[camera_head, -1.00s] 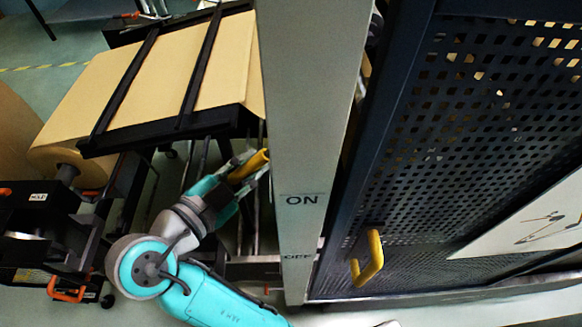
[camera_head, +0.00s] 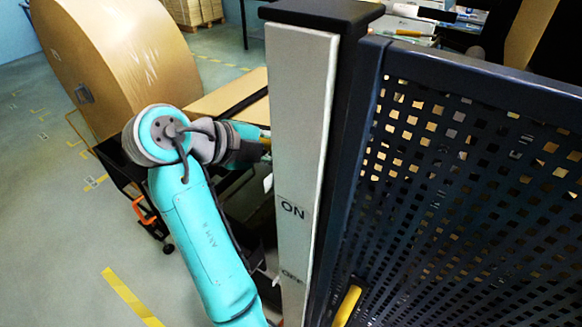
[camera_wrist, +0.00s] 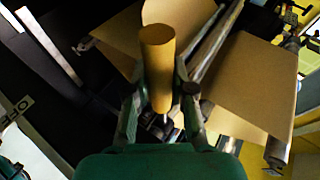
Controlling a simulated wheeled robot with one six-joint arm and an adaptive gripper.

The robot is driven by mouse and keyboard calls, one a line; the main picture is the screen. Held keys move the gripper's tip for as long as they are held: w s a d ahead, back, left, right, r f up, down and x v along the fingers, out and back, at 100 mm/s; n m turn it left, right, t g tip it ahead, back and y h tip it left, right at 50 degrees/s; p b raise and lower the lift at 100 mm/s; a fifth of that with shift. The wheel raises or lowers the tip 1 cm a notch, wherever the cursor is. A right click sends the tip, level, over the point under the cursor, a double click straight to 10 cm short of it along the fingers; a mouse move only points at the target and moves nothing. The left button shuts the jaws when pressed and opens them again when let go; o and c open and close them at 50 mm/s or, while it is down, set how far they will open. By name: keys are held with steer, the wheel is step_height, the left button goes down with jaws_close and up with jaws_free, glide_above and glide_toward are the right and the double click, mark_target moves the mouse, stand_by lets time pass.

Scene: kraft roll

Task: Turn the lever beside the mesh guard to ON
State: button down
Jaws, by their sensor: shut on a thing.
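The yellow lever handle (camera_wrist: 158,70) stands between my gripper's fingers (camera_wrist: 157,100) in the wrist view, and my gripper is shut on it. In the head view a sliver of the lever (camera_head: 266,142) shows at the left edge of the pale post (camera_head: 301,110). My gripper (camera_head: 262,138) is there too, its fingertips largely hidden behind the post. The post bears an ON label (camera_head: 293,210) above an OFF label (camera_head: 292,275). The dark mesh guard (camera_head: 470,170) stands right of the post.
A large kraft roll (camera_head: 110,45) stands at the back left. A yellow handle (camera_head: 346,306) sits low on the mesh guard. Brown paper sheets (camera_wrist: 245,85) and metal bars lie beyond the lever. Open floor (camera_head: 50,230) shows at the left.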

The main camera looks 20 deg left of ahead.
steer(key=shift+r+m+y, duration=0.3)
steer(key=shift+r+y, duration=0.1)
steer(key=shift+r, duration=0.3)
steer(key=c, duration=1)
jaws_free()
steer(key=shift+r, duration=0.1)
steer(key=shift+o, duration=0.2)
